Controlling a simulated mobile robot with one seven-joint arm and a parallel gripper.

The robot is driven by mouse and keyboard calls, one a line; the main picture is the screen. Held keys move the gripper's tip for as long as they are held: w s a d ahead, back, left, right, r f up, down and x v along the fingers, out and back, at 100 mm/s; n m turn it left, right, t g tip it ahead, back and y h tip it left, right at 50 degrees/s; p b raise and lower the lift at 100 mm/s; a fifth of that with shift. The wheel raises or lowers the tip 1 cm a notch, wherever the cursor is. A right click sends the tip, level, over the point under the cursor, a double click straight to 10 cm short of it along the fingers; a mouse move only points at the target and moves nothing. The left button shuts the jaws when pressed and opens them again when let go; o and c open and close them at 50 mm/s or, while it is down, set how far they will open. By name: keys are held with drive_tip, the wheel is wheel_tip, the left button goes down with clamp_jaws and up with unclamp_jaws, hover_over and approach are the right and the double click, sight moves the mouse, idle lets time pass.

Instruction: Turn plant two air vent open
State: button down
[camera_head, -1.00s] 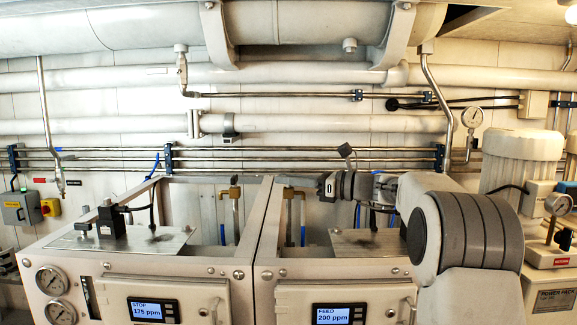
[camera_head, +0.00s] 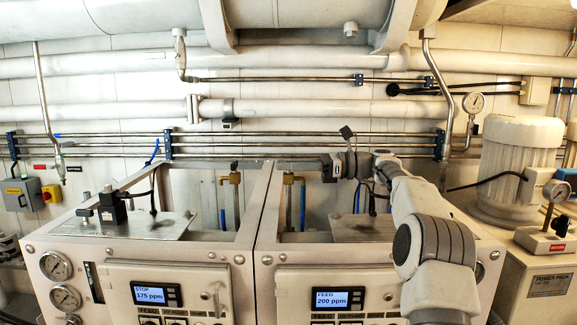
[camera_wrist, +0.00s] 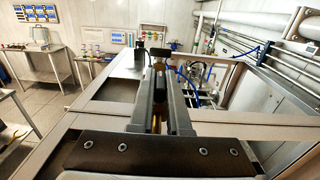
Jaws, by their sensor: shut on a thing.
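Two pale cabinets stand side by side; the right one (camera_head: 375,281) has a display reading FEED 200 ppm. Inside its open top, at the left, is a brass valve (camera_head: 288,180) on an upright pipe, which I take for the plant two air vent. My gripper (camera_head: 284,163) reaches in level from the right, its fingers just above the brass. In the wrist view my gripper (camera_wrist: 159,82) has its fingers close together, shut on a small part, with a brassy bit showing between them. The fingers hide most of the valve, so its handle's angle cannot be told.
The left cabinet (camera_head: 120,252) has a like brass valve (camera_head: 235,180) and a STOP 175 ppm display (camera_head: 151,295). Frame bars edge the cabinet tops. Thin pipes (camera_head: 300,145) run along the wall behind. A white motor unit (camera_head: 518,165) stands at the right.

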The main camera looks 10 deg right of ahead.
idle(0.4)
drive_tip(key=c, duration=0.9)
unclamp_jaws()
drive_tip(key=shift+m+t, duration=0.4)
drive_tip(key=shift+t, duration=0.2)
